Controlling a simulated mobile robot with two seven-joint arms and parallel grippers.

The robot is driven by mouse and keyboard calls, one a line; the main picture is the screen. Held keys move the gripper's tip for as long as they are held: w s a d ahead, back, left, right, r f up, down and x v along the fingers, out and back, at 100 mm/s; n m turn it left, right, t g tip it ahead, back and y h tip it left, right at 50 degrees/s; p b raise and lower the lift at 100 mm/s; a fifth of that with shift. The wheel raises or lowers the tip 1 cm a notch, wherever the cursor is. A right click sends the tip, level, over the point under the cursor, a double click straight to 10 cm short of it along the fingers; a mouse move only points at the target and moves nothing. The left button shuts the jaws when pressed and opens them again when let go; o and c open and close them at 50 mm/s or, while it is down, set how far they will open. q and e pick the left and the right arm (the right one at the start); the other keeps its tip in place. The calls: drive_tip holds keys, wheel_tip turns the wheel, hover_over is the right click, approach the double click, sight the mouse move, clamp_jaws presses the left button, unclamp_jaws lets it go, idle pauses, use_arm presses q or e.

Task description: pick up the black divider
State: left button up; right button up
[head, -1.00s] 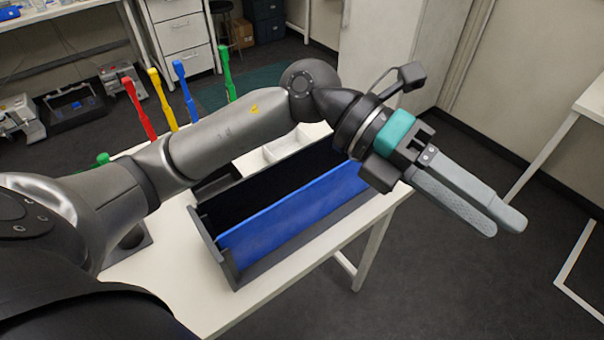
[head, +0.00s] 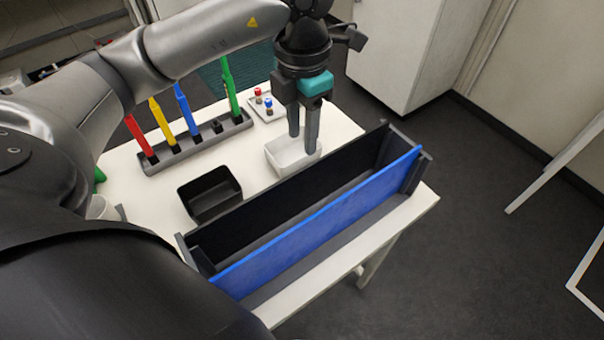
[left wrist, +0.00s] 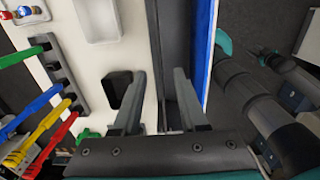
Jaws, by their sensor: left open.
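The black divider (head: 290,195) stands upright along the far side of a long dark grey holder, parallel to the blue divider (head: 320,228) on the near side. In the left wrist view the black divider (left wrist: 155,45) is nearly edge-on. My left gripper (head: 303,141) is open, empty and points down, over the white bin just behind the divider's right half. In the left wrist view the open fingers (left wrist: 160,75) lie either side of the divider's line; whether they reach its top edge I cannot tell.
A white bin (head: 283,160) and a black bin (head: 212,207) stand behind the holder. A rack (head: 200,140) with red, yellow, blue and green tools is at the back left. A small tray (head: 257,116) is beside it. The table's front edge is close to the holder.

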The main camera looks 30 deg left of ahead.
use_arm(q)
hover_over(302, 169)
wheel_tip(302, 169, down, 5)
drive_tip(key=shift+s+d+r, duration=0.1)
drive_tip(key=shift+s, duration=0.05)
drive_tip(key=shift+f, duration=0.45)
wheel_tip(302, 169, down, 4)
drive_tip(key=shift+f, duration=0.5)
use_arm(e)
drive_tip(key=shift+w+a, duration=0.3)
drive_tip(key=shift+w, duration=0.4)
use_arm(q)
drive_tip(key=shift+c, duration=0.3)
drive_tip(key=c, duration=0.6)
clamp_jaws()
use_arm(e)
drive_tip(key=shift+s+d, duration=0.1)
drive_tip(key=shift+d, duration=0.1)
